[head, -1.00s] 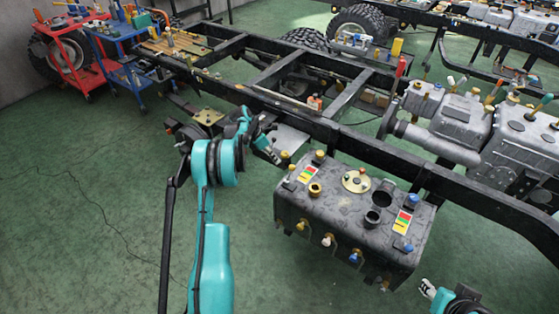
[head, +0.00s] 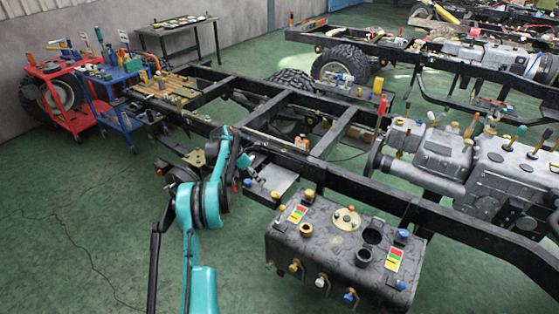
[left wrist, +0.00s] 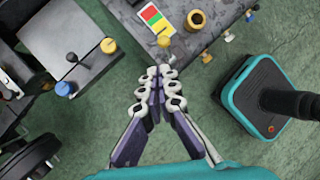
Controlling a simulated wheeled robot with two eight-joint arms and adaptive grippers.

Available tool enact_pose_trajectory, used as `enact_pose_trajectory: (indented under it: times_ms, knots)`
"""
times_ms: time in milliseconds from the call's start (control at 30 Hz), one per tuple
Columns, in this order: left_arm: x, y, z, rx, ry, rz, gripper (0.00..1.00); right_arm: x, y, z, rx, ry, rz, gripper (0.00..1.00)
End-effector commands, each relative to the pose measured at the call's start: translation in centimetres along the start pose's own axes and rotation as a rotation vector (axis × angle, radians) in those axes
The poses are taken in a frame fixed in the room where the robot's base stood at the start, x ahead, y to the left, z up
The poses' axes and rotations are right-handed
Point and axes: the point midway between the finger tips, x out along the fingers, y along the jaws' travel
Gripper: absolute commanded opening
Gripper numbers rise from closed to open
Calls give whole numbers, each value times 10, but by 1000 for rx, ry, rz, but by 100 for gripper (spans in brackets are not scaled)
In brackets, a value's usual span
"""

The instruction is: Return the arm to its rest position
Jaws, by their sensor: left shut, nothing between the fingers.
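My left arm (head: 208,205) is teal and black and comes up from the bottom of the head view, bent at its joints beside the near frame rail. In the left wrist view my left gripper (left wrist: 157,80) is shut and empty, its fingers together. It points toward the edge of the dark grey tank (head: 340,250), whose corner also shows in the left wrist view (left wrist: 215,30). In the head view the gripper is small and partly hidden by the wrist. My right gripper is not in view.
The black chassis frame (head: 345,183) runs diagonally behind the arm. A grey box (head: 270,183) sits beside the tank. Grey engine units (head: 445,155) stand at right. Red (head: 72,115) and blue (head: 120,110) carts are at the far left. The green floor at left is open.

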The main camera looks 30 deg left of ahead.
Motion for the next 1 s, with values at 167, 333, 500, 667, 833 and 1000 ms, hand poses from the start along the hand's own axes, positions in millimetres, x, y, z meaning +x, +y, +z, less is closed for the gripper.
enact_pose_trajectory:
  times_ms: [167, 333, 500, 667, 833, 1000]
  knots:
    - [-1, -1, 1, 4, 1, 1, 0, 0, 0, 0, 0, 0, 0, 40]
    - [-17, -24, 22, 126, 17, 24, 0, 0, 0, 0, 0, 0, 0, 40]
    - [-53, -86, 59, 432, 64, 81, 0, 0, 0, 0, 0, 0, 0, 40]
    - [-84, -155, 79, 761, 123, 134, 0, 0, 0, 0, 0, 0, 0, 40]
    - [-108, -232, 81, 1116, 197, 182, 0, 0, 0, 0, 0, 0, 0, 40]
    - [-123, -306, 62, 1472, 283, 222, 0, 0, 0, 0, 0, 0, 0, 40]
